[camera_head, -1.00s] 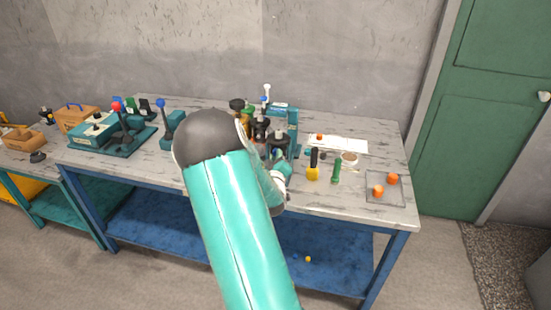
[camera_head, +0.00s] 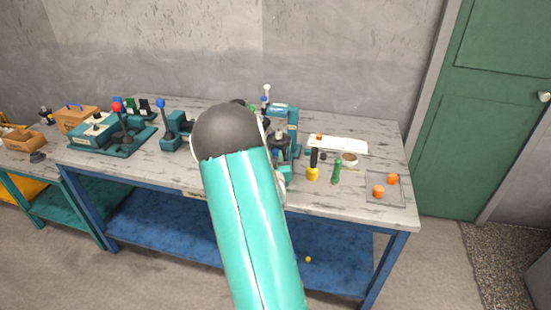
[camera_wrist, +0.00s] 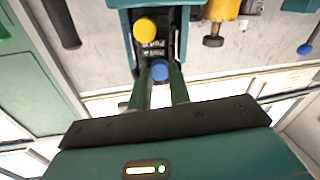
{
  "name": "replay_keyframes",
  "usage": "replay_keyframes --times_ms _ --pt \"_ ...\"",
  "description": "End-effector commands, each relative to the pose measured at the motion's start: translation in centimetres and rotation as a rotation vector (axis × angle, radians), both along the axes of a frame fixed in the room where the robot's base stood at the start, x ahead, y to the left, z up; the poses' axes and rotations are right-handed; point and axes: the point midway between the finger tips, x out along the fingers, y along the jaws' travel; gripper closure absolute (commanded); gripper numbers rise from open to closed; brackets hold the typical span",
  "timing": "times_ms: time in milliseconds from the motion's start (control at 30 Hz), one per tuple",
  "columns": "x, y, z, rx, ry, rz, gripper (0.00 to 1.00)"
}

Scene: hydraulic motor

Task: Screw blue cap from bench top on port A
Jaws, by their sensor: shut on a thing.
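The blue cap (camera_wrist: 160,71) sits between the two green fingertips of my gripper (camera_wrist: 161,78) in the wrist view. My gripper is shut on it. The cap is at the dark port face (camera_wrist: 168,48) of the teal-framed unit, just below small white port lettering. I cannot tell whether the cap touches the port or is threaded on it. A yellow cap (camera_wrist: 145,29) sits on the same face, above the lettering. In the head view my arm hides my gripper and much of the teal stand (camera_head: 293,130).
The workbench (camera_head: 370,204) holds a yellow-and-black tool (camera_head: 313,167), a green screwdriver (camera_head: 337,174), a white sheet (camera_head: 345,145) and orange pieces (camera_head: 392,179) in a clear tray at right. A blue-knobbed lever (camera_head: 161,104) and a red-knobbed lever (camera_head: 116,107) stand at left.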

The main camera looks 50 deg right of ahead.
Motion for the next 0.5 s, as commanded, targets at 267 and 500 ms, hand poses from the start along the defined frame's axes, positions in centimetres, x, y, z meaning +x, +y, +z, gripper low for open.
replay_keyframes --times_ms 267,500 --pt "0.01 -0.11 0.05 0.184 -0.273 -0.001 1.00" --pt "0.08 -0.06 0.06 0.199 -0.294 0.000 1.00"
